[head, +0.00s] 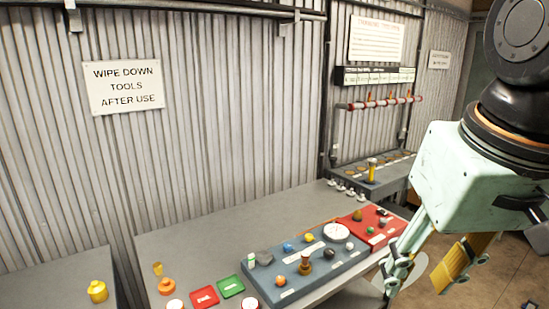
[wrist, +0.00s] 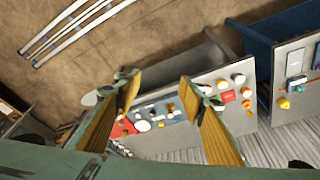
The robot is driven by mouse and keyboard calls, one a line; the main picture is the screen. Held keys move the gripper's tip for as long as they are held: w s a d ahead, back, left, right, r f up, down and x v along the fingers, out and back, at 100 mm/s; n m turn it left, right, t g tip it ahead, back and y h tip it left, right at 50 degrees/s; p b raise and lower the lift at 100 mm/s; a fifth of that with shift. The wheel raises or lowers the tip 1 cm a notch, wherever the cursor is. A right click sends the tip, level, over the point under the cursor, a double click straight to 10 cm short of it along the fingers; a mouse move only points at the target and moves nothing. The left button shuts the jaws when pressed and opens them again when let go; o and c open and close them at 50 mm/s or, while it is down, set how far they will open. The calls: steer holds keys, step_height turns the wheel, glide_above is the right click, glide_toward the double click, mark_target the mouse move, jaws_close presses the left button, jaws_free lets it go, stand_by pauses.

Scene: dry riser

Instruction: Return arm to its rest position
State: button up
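My gripper (head: 416,284) hangs at the right of the head view, below its pale green housing, in front of the bench's right end. Its two fingers with yellow pads stand well apart. In the wrist view my gripper (wrist: 157,84) also shows open, with nothing held between the pads. The bench lies well beyond the fingertips there. The upper arm is cut off by the picture edge.
The grey bench (head: 190,250) carries a blue panel (head: 330,270), a red panel (head: 383,238), red and green trays (head: 231,287) and small coloured parts. A corrugated wall (head: 230,120) stands behind. Brown floor (head: 505,275) is open at right. Pale rails (wrist: 75,30) lie on the floor.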

steer(key=s+f, duration=0.2)
steer(key=s, duration=0.5)
steer(key=shift+s+f+t+b, duration=0.25)
steer(key=shift+f+t+b, duration=0.1)
steer(key=shift+b, duration=0.1)
